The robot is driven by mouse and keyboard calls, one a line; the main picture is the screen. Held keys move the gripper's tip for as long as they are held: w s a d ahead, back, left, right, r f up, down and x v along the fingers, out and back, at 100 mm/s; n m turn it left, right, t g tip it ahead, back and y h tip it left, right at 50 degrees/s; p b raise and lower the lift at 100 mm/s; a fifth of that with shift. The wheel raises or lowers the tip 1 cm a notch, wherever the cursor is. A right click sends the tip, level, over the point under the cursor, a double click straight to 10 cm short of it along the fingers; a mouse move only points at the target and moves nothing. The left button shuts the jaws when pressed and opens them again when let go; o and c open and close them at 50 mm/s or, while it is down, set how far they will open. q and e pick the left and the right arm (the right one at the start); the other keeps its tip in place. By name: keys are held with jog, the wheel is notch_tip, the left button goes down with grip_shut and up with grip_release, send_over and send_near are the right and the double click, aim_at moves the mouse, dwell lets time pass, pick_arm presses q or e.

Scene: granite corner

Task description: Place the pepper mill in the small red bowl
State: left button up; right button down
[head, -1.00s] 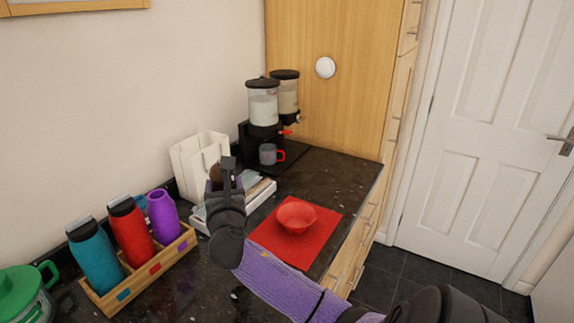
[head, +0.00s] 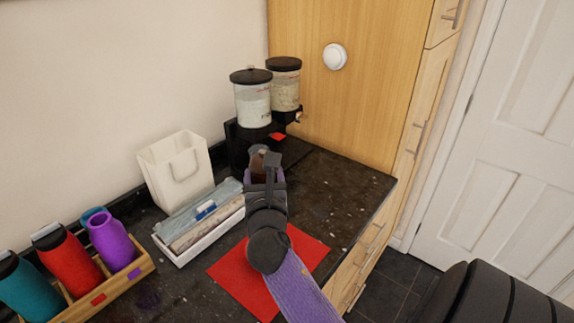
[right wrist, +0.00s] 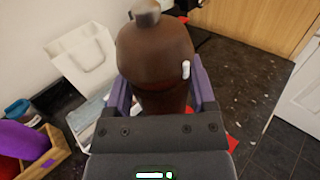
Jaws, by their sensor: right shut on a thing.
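The brown wooden pepper mill (right wrist: 156,55) with a metal knob on top is held upright between the purple fingers of my right gripper (right wrist: 160,95) in the right wrist view. In the head view my right gripper (head: 264,172) is above the counter, and the mill's brown top (head: 259,163) shows partly behind it. The small red bowl is hidden behind my right arm in the head view. Part of the red mat (head: 232,275) shows around the forearm. My left gripper is not in view.
A white tray with packets (head: 190,250) and a white paper bag (head: 178,172) stand to the left. A wooden rack (head: 125,283) holds several bottles. Two cereal dispensers (head: 252,98) stand at the back. Dark counter (head: 345,190) is clear at the right.

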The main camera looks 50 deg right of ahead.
notch_tip(320, 180, down, 10)
jog(key=b, duration=0.6)
jog(key=shift+f+b, duration=0.2)
jog(key=shift+b, duration=0.1)
jog(key=shift+r, duration=0.25)
jog(key=shift+f, duration=0.15)
grip_release()
jog(key=shift+s, duration=0.1)
